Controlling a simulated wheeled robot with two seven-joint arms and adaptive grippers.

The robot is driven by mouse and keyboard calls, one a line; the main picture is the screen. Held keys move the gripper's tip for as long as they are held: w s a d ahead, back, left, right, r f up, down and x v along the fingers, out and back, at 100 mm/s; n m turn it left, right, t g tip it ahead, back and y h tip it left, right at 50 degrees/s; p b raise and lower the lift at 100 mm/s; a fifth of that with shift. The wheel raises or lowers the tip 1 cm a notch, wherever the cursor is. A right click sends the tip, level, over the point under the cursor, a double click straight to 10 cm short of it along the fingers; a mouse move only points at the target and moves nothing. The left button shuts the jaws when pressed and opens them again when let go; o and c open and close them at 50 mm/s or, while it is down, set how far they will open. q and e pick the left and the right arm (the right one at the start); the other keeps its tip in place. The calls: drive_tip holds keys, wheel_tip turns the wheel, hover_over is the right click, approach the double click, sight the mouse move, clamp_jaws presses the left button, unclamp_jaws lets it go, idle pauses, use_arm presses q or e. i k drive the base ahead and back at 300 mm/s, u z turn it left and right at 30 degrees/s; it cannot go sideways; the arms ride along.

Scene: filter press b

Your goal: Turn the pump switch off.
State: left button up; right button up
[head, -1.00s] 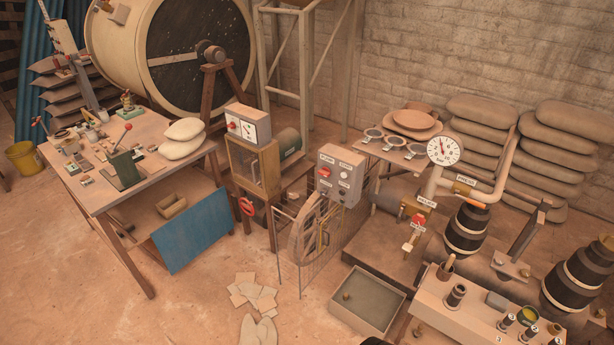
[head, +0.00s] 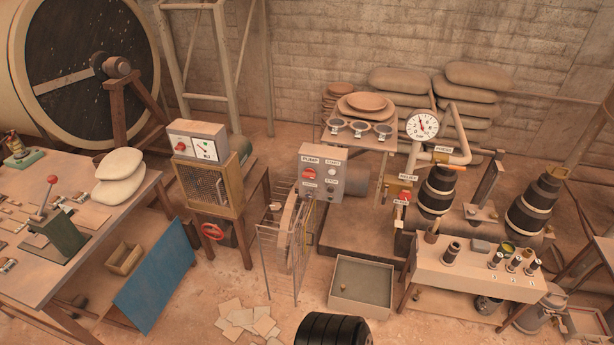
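The grey pump control box (head: 321,172) stands on a post near the middle of the head view. Its face carries the label PUMP, a red rotary switch (head: 309,173) at the left, and START and other small round buttons at the right. The exact setting of the red switch is too small to read. Neither of my grippers shows in this view. A black ribbed rounded part (head: 333,330) shows at the bottom edge, and I cannot tell what it is.
A wire guard (head: 277,250) and a wheel stand just below the box. A grey tray (head: 361,287) lies on the floor to the right. A bench (head: 470,270) with bottles is at right, a work table (head: 90,245) at left.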

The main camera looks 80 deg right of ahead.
sight(308, 173)
drive_tip(key=z, duration=0.7)
drive_tip(key=i, duration=0.85)
drive_tip(key=z, duration=1.2)
drive_tip(key=i, duration=0.25)
drive_tip(key=z, duration=0.15)
